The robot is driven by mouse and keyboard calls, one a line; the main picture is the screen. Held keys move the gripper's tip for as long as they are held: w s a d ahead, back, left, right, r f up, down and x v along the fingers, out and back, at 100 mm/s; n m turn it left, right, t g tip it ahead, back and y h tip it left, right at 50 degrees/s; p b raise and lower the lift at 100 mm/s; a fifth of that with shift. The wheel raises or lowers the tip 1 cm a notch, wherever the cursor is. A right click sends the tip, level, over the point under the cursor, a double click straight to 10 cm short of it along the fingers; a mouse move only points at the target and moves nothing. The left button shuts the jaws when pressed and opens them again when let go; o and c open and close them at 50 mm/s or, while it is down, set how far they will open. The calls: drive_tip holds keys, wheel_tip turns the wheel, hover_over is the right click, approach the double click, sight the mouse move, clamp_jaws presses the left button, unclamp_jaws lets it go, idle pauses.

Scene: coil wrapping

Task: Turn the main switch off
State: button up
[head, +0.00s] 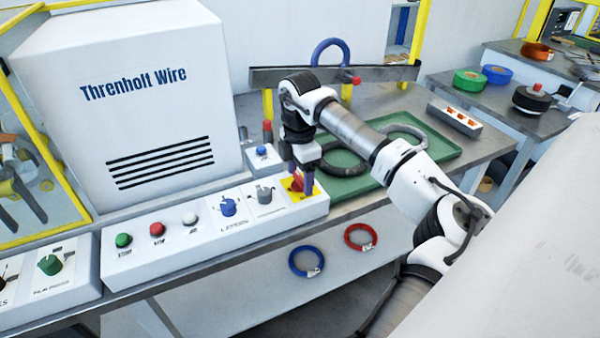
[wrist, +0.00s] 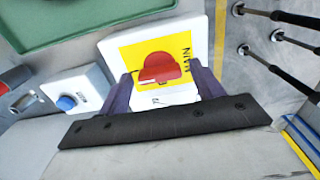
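The main switch (head: 296,184) is a red rotary knob on a yellow plate at the right end of the white control panel. In the wrist view the red knob (wrist: 160,68) sits on the yellow plate (wrist: 196,45), with lettering beside it partly hidden. My gripper (head: 300,182) points down over the switch. In the wrist view its two dark fingers (wrist: 167,84) are apart, one on each side of the knob. I cannot tell whether they touch it.
On the same panel are a grey knob (head: 264,193), a blue knob (head: 228,207), and white, red and green buttons. A small box with a blue button (head: 262,152) stands behind. A green tray (head: 352,187) with grey coils lies to the right.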

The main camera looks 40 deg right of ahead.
drive_tip(key=c, duration=0.9)
drive_tip(key=shift+o, duration=0.2)
drive_tip(key=shift+n, duration=0.3)
drive_tip(key=n+b, duration=0.2)
drive_tip(key=n, duration=0.1)
drive_tip(key=shift+n, duration=0.4)
drive_tip(key=n+b, duration=0.1)
drive_tip(key=n, duration=0.3)
drive_tip(key=shift+n, duration=0.3)
drive_tip(key=n, duration=0.4)
drive_tip(key=shift+b, duration=0.3)
drive_tip(key=n, duration=0.4)
drive_tip(key=shift+n, duration=0.3)
